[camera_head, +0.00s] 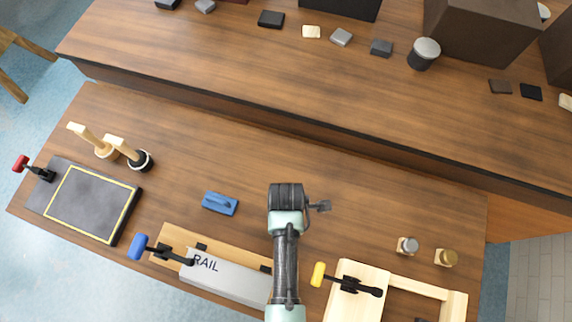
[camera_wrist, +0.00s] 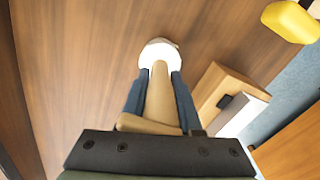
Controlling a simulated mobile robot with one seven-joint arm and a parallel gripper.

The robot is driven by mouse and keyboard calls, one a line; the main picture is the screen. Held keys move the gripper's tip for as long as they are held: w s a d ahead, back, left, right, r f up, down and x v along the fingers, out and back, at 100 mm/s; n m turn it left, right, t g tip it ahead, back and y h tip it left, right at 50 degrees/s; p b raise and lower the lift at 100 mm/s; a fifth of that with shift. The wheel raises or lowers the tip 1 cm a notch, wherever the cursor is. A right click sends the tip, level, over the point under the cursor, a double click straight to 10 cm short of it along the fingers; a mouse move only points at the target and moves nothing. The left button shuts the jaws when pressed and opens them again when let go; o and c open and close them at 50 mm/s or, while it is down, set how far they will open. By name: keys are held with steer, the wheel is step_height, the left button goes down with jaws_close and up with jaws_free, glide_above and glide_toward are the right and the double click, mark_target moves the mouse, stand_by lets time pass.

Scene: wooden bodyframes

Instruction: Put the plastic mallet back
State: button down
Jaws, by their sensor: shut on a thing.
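My gripper (camera_wrist: 160,76) is shut on a tan handle in the wrist view. The handle belongs to what looks like the plastic mallet (camera_wrist: 158,50), whose pale round head lies just past the fingertips. Whether that head touches the table is unclear. In the head view my arm hides the held mallet and the fingers, above the middle of the workbench. Two other mallet-like tools stand handle-up at the left: one with a wooden base (camera_head: 106,151) and one with a black base (camera_head: 142,161).
A blue block tool (camera_head: 220,203) lies left of my wrist. Toggle clamps with blue (camera_head: 138,246) and yellow (camera_head: 318,274) handles rise near the grey rail (camera_head: 228,279) and wooden frame (camera_head: 356,301). The bench centre is clear; a raised rear counter (camera_head: 230,75) lies behind.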

steer(key=c, duration=0.6)
jaws_free()
steer(key=shift+f, duration=0.1)
